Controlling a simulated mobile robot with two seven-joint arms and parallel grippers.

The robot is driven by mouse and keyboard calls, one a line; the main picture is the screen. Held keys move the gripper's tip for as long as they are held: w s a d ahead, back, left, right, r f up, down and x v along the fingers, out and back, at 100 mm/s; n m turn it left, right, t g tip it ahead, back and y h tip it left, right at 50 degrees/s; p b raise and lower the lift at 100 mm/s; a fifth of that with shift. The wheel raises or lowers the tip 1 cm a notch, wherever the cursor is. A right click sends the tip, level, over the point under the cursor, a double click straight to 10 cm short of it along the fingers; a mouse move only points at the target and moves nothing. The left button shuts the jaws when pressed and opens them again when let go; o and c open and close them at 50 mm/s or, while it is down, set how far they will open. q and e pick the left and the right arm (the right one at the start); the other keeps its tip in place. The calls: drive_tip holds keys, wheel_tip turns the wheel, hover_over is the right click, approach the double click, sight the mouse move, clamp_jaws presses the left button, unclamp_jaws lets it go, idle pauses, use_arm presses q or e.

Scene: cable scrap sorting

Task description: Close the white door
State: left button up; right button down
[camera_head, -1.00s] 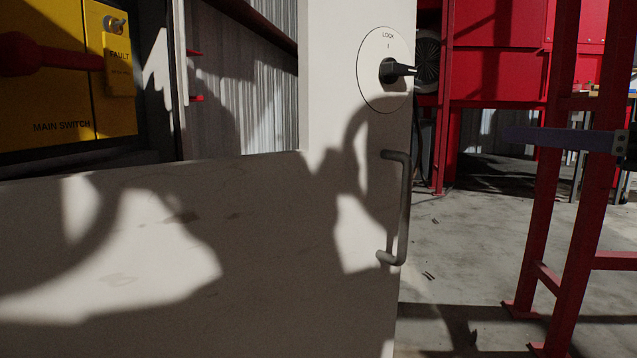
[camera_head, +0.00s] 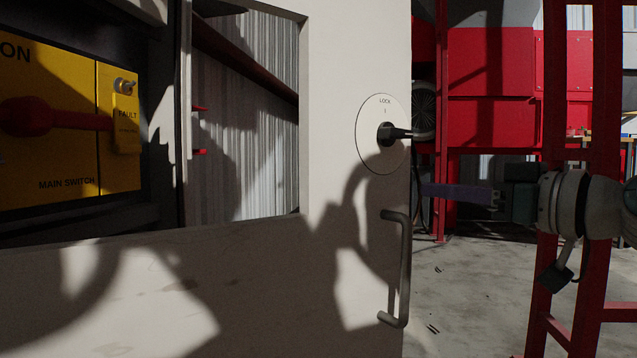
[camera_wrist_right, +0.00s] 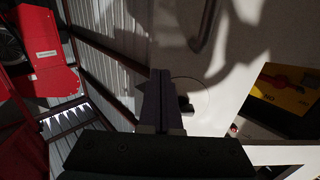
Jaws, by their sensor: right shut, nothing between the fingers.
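The white door (camera_head: 345,235) fills the middle and lower left of the head view and stands open, with its free edge toward the right. It has a window opening, a round lock plate (camera_head: 372,155) with a black knob (camera_head: 393,133), and a grey bar handle (camera_head: 402,270). My right gripper (camera_head: 425,190) is shut and empty, just right of the door's edge, between knob and handle height. Whether it touches the door cannot be told. In the right wrist view its fingers (camera_wrist_right: 158,95) lie beside the lock plate (camera_wrist_right: 188,97). My left gripper is out of view.
A yellow main switch box (camera_head: 65,120) with a red handle (camera_head: 45,118) is at the left behind the door. Red posts (camera_head: 592,300) stand at the right, near my right arm. Red cabinets (camera_head: 490,75) are at the back. Grey floor (camera_head: 455,290) is open between.

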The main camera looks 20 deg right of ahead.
sight(404, 187)
drive_tip(key=shift+x, duration=1.7)
drive_tip(key=shift+w, duration=0.1)
